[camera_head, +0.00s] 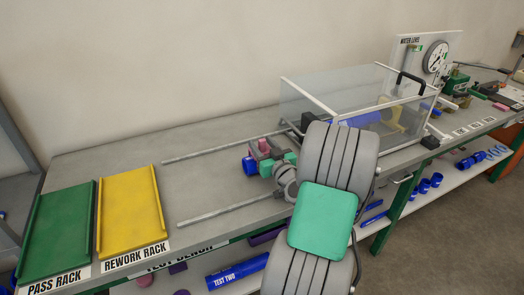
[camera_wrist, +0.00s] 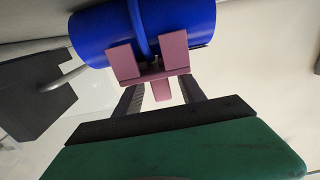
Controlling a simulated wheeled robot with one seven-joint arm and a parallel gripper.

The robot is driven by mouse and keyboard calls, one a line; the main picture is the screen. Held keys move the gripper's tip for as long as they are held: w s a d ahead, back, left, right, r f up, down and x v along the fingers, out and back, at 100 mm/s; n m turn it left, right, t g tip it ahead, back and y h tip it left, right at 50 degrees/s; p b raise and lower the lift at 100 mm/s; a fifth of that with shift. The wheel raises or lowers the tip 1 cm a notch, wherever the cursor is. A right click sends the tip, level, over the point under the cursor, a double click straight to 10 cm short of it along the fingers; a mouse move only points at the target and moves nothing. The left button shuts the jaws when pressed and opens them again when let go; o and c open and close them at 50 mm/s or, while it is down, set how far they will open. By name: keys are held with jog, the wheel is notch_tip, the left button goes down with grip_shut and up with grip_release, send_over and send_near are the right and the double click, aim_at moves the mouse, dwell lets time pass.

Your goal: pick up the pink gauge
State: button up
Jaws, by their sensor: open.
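The pink gauge (camera_wrist: 150,62) sits against a blue pipe piece (camera_wrist: 190,22) in the wrist view, with two pink blocks on the pipe's side and a small tab pointing toward me. My gripper (camera_wrist: 161,88) is open, its dark fingers on either side of that tab, with gaps visible. I cannot tell whether the fingers touch the gauge. In the head view the pink gauge (camera_head: 262,147) and the blue pipe piece (camera_head: 250,166) show just beyond my gripper (camera_head: 268,163), over the bench between two metal rails. My wrist and arm hide part of this area.
A clear-walled tank (camera_head: 310,98) stands right of the gripper on the bench. A green pass rack (camera_head: 55,235) and a yellow rework rack (camera_head: 130,210) lie empty at the left. The bench between (camera_head: 195,175) is clear. A dark block (camera_wrist: 35,95) shows left in the wrist view.

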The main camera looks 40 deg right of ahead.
grip_shut()
dwell(0.3)
dwell(0.4)
